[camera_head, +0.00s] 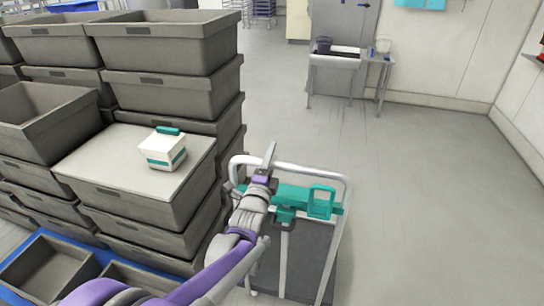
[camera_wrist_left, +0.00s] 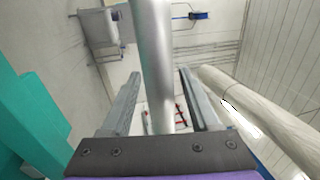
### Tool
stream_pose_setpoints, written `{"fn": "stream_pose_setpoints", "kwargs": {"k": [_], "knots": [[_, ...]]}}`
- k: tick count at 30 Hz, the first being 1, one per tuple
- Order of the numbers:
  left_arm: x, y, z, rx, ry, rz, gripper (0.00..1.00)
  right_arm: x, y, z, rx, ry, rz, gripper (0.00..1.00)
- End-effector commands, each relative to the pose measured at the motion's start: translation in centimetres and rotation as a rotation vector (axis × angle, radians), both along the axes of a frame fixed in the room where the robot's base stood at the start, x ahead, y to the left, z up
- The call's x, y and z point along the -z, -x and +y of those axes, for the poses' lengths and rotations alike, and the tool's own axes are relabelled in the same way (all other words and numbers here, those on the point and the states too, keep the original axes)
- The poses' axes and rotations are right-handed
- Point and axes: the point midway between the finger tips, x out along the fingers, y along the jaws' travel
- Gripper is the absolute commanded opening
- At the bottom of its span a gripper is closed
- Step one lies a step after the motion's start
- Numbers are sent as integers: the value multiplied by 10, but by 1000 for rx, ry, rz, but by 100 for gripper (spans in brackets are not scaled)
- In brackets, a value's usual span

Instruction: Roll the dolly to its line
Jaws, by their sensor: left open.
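The dolly's pale metal push handle (camera_head: 318,173) rises beside the crate stacks in the head view. A teal bracket (camera_head: 321,203) is on it, with a dark grey panel or deck (camera_head: 268,263) below. My left gripper (camera_head: 269,155) is at the handle's top bar, left of the middle. In the left wrist view the silver bar (camera_wrist_left: 153,50) runs between the two spread fingers of the gripper (camera_wrist_left: 160,72). The fingers are open; whether either touches the bar I cannot tell. My arm hides part of the dolly. I cannot make out a floor line. My right gripper is not in view.
Stacked grey crates (camera_head: 172,45) stand close on the left. A white and teal box (camera_head: 163,149) sits on a closed crate top. A small table (camera_head: 345,62) stands by the back wall. The floor (camera_head: 430,170) on the right is clear.

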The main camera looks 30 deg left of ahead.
Motion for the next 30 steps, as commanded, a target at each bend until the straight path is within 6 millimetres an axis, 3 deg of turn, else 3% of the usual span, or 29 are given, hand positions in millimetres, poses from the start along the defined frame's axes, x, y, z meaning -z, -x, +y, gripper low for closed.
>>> {"fn": "stream_pose_setpoints", "kwargs": {"k": [8,18,30], "knots": [[0,-1,0,0,0,0,60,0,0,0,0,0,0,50],[0,-1,0,0,0,0,0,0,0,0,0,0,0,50],[0,-1,0,0,0,1,0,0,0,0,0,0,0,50]]}}
